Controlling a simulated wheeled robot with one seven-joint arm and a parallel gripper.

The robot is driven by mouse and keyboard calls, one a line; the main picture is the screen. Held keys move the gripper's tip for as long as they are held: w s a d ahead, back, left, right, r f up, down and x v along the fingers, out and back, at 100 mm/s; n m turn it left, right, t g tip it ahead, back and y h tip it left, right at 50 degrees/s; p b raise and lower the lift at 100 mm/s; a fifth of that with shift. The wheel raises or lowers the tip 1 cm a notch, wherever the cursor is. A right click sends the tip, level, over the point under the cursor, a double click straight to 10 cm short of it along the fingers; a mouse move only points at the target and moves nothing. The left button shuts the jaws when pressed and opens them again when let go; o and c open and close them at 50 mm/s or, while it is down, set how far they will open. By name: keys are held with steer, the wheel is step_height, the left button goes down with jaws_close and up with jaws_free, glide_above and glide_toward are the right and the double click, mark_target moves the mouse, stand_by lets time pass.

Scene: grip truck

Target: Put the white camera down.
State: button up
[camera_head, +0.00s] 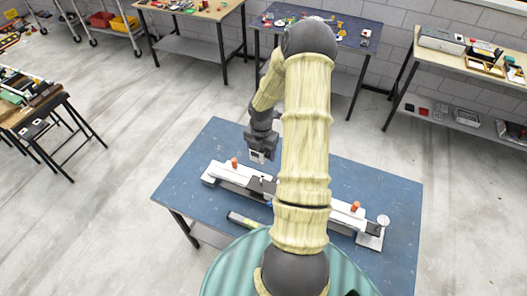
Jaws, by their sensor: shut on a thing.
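My gripper (261,142) is dark and hangs above the blue table at the left of my arm. It is shut on a small white thing, which appears to be the white camera (257,156). The camera shows just below the jaws, small and partly covered by them. I cannot tell whether it touches anything beneath. The blue tabletop (196,166) lies under and around it.
A long white rail device (222,172) with orange knobs lies across the table, partly hidden by my arm. The table's back left is clear. Other workbenches stand farther away.

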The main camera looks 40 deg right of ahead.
steer(key=w+a+f+m+b, duration=0.3)
steer(key=a+f+m+b, duration=1.2)
steer(key=a+f+m, duration=0.6)
steer(key=m, duration=0.2)
steer(key=shift+a+f+m+b, duration=0.25)
steer(key=shift+a+m+b, duration=0.05)
steer(key=shift+a+b, duration=0.1)
